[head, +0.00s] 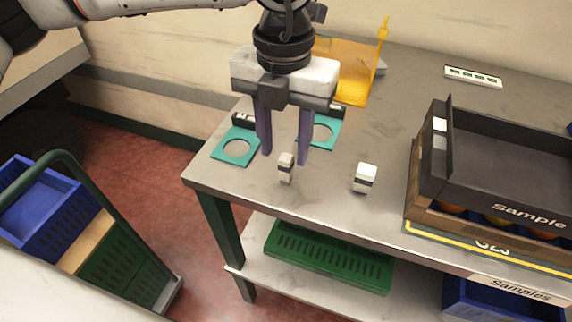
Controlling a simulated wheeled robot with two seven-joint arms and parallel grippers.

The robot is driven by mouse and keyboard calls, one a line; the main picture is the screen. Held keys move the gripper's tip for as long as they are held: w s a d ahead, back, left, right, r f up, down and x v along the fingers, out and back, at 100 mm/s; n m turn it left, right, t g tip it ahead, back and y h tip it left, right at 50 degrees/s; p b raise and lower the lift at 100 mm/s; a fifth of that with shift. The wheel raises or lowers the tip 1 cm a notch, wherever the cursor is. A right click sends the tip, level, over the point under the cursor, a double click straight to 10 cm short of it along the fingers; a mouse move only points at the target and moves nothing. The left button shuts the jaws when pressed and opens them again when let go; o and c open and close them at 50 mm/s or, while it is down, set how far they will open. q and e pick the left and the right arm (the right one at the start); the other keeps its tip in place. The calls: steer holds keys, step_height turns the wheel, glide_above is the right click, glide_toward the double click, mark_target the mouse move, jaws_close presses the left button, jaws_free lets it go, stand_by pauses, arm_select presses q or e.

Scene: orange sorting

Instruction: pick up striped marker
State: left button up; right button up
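A small white marker with a darker band (286,168) stands near the table's front left edge. A second small white block with a dark stripe (365,177) stands to its right; I cannot tell for sure which one is the striped marker. My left gripper (285,158) points down over the first marker. Its two purple-grey fingers are apart, and the marker shows between and slightly below the tips; no contact is visible. My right gripper is not in view.
A yellow holder (350,75) stands at the back. A dark "Sample" tray (500,155) sits on a crate with oranges at right. A green crate (325,257) is on the shelf below.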

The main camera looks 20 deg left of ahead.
mark_target(286, 157)
arm_select(q)
steer(key=shift+d+f, duration=0.1)
steer(key=shift+f, duration=1.85)
jaws_close()
steer(key=shift+r, duration=0.1)
